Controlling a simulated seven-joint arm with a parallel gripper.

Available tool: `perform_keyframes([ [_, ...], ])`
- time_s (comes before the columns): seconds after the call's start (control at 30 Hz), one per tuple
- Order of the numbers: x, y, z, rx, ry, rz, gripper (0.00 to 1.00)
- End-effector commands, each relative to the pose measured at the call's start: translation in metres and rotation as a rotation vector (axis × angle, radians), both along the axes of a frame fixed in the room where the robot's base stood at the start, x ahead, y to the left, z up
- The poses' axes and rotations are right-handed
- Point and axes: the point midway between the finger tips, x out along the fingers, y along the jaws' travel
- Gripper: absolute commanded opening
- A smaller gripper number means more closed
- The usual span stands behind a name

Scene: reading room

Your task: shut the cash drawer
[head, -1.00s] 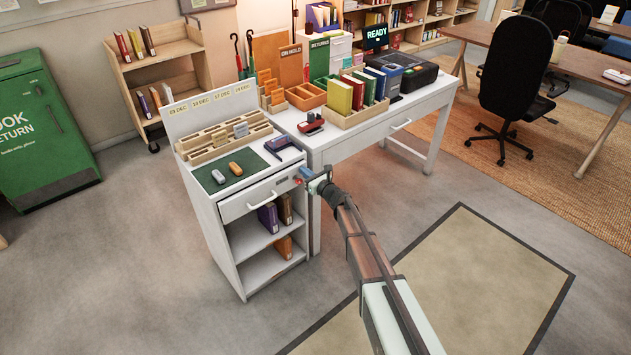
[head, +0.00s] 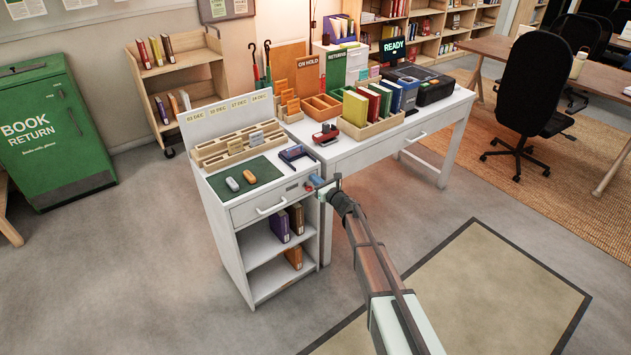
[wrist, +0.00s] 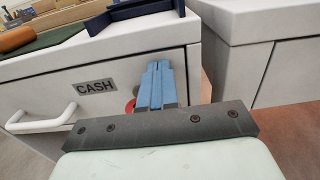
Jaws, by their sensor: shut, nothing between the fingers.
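The cash drawer (head: 246,213) is in the top of the white cabinet (head: 238,262). Its front looks flush or nearly flush with the cabinet. In the wrist view the drawer front (wrist: 60,98) carries a CASH label (wrist: 95,87) and a white bar handle (wrist: 40,124). My gripper (head: 313,181) is at the right end of the drawer front. In the wrist view its blue fingers (wrist: 157,72) are together and empty, against or very close to the front, right of the label. A red round part (wrist: 130,106) is partly hidden behind them.
A green mat (head: 262,174) with two small objects and a wooden card tray (head: 213,158) sit on the cabinet top. A white desk (head: 352,158) stands close on the right. Open shelves below hold several books. Floor in front is clear.

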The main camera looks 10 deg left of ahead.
Motion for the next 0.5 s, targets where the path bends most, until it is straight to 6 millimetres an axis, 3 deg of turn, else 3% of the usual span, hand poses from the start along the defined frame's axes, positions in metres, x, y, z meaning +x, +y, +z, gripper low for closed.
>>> perform_keyframes([
  [0.5,-0.075,-0.073,0.000,-0.003,0.003,-0.005,0.00],
])
